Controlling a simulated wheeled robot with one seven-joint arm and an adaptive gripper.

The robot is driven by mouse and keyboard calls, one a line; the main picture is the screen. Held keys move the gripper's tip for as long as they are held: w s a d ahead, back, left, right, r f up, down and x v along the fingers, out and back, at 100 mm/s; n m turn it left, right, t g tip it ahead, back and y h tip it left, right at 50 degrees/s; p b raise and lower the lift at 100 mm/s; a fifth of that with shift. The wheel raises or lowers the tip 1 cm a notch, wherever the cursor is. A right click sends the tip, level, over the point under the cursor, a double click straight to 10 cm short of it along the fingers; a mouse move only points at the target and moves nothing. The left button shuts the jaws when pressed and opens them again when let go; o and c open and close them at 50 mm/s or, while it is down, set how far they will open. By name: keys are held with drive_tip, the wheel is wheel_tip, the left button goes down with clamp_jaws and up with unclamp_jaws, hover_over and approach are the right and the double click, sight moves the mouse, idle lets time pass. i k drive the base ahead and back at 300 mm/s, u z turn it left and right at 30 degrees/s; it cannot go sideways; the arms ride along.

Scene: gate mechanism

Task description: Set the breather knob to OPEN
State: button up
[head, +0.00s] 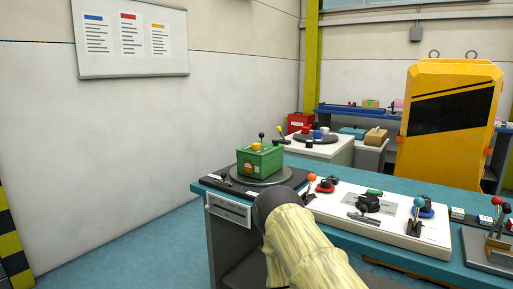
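A green box (259,163) sits on a round grey plate (262,180) at the left end of the teal workbench (395,180). On its top are a yellow knob (257,146) and a thin lever with a black ball (261,135). Small pale markings show on its front. I cannot read any OPEN label or tell which control is the breather knob. My arm, in a cream cover with a dark end, rises from the bottom, in front of the bench and below the box. My gripper's fingers do not show.
A white panel (432,232) with levers and knobs lies right of the box. A lever unit (490,250) stands at the right edge. A small black lever base (222,180) is left of the box. A yellow cabinet (447,150) stands behind. Floor at left is clear.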

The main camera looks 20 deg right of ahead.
sight(255, 146)
drive_tip(key=u, duration=1.3)
drive_tip(key=i, duration=1.05)
drive_tip(key=z, duration=1.45)
